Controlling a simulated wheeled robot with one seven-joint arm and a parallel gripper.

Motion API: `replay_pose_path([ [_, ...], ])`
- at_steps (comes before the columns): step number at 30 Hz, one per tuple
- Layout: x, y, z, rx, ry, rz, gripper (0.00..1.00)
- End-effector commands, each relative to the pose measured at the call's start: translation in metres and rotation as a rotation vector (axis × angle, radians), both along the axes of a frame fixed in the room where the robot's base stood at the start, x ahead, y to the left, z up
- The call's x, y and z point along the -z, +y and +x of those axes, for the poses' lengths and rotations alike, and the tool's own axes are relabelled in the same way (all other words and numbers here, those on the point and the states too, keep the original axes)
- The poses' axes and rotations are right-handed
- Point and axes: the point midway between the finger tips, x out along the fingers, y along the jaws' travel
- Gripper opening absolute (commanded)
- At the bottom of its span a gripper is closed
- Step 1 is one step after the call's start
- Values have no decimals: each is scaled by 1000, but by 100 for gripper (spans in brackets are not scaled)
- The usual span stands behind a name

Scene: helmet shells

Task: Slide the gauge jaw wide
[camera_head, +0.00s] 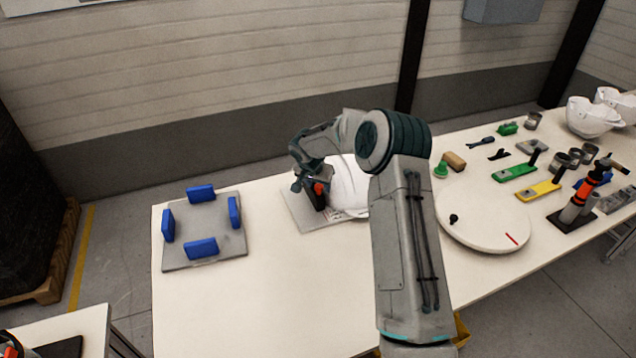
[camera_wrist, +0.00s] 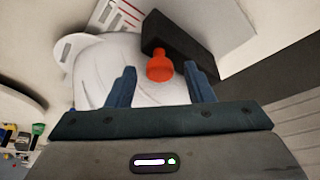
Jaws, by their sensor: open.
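The gauge stands on a grey plate (camera_head: 297,212) beside a white helmet shell (camera_head: 349,190). Its black jaw (camera_head: 320,203) carries an orange-red knob (camera_head: 318,187). In the wrist view the black jaw (camera_wrist: 178,42) runs behind the orange knob (camera_wrist: 159,66), with the white shell (camera_wrist: 100,62) to the left. My gripper (camera_wrist: 159,72) is open, and its two blue-grey fingers show on either side of the knob, apart from it. I cannot tell how deep the knob sits between them. In the head view my gripper (camera_head: 307,186) is at the gauge, and my arm hides the shell's right side.
A grey plate with several blue blocks (camera_head: 201,193) lies at the left of the table. A white turntable (camera_head: 482,222) is right of my arm. Tools, coloured gauges and white shells (camera_head: 592,117) crowd the right end. The table between the two grey plates is clear.

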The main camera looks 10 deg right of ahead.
Motion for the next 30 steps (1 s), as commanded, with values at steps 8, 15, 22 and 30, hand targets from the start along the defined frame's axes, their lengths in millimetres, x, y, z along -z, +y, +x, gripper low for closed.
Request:
replay_pose_path([
  [8,1,0,0,0,0,0,45],
  [15,0,0,0,0,0,0,0],
  [22,4,17,-2,-3,-2,-2,0],
  [30,2,41,-7,-3,-2,2,0],
])
